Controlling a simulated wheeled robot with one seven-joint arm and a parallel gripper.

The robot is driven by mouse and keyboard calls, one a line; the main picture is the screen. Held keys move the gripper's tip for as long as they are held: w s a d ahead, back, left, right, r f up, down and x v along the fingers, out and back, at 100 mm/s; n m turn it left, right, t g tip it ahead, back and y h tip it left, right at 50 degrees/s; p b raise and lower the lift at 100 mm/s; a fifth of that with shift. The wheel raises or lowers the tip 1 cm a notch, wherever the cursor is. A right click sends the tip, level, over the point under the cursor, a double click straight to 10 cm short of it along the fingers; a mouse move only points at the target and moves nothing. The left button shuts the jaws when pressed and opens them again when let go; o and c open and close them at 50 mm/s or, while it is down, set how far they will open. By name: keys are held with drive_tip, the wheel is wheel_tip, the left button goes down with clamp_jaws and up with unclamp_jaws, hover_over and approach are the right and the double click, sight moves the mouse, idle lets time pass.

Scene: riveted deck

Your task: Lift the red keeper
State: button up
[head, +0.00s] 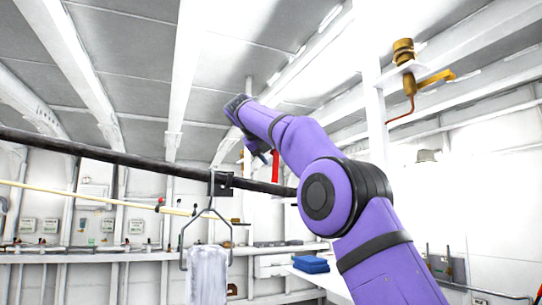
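A narrow upright red piece (276,165), which may be the red keeper, shows just below my purple forearm and above the dark bar (120,158). My gripper (257,152) is small at the end of the arm, close to the left of the red piece. The wrist and forearm partly cover it, and its fingers cannot be made out. Whether it touches the red piece is not clear.
The dark bar slants across from the left to my arm. A wire hanger with a pale cloth (208,275) hangs below it. A blue folded item (311,264) lies on a white surface. A brass fitting (404,72) is on a post at right.

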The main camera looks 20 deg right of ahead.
drive_tip(key=v, duration=0.7)
drive_tip(key=shift+a, duration=0.1)
